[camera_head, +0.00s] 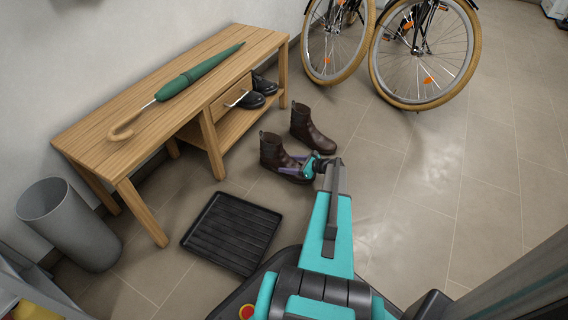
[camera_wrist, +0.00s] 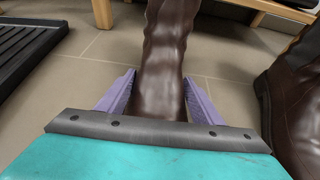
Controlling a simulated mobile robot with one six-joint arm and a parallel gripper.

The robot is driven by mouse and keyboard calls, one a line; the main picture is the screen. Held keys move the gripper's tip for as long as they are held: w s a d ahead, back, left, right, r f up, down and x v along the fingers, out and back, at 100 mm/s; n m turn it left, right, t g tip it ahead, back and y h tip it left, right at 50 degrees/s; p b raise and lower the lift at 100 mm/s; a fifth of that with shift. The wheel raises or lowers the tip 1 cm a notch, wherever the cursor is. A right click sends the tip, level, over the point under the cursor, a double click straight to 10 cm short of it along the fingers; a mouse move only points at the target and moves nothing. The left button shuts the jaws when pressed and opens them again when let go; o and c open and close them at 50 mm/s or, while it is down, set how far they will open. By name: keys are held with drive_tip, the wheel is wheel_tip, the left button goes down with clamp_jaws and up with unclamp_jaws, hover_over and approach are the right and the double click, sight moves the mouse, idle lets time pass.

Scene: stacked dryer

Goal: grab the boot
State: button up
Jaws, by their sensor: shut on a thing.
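Two brown leather boots stand upright on the tiled floor beside the bench. The nearer boot (camera_head: 274,153) shows in the head view with my gripper (camera_head: 303,168) at its toe end. In the wrist view the two purple fingers of my gripper (camera_wrist: 158,98) lie on either side of this boot (camera_wrist: 162,65), shut on its front part. The boot's toe is partly hidden behind my gripper's body. The other boot (camera_head: 311,130) stands just behind and to the right, and it fills the right edge of the wrist view (camera_wrist: 297,95).
A black boot tray (camera_head: 232,232) lies on the floor, left of my arm. A grey bin (camera_head: 70,225) and bicycles (camera_head: 425,55) stand around. Floor at right is clear.

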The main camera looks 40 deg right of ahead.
sight(289, 158)
drive_tip(key=shift+r, duration=0.15)
drive_tip(key=shift+c, duration=0.2)
drive_tip(key=shift+r+p, duration=0.75)
drive_tip(key=shift+r, duration=0.3)
drive_tip(key=shift+r+p, duration=0.65)
drive_tip(key=shift+r, duration=0.3)
drive_tip(key=s+a+p, duration=0.4)
drive_tip(key=s+a, duration=0.5)
drive_tip(key=s, duration=0.4)
drive_tip(key=shift+s+r+p, duration=0.15)
drive_tip(key=shift+r+p, duration=0.15)
drive_tip(key=shift+r, duration=0.1)
drive_tip(key=shift+r, duration=0.1)
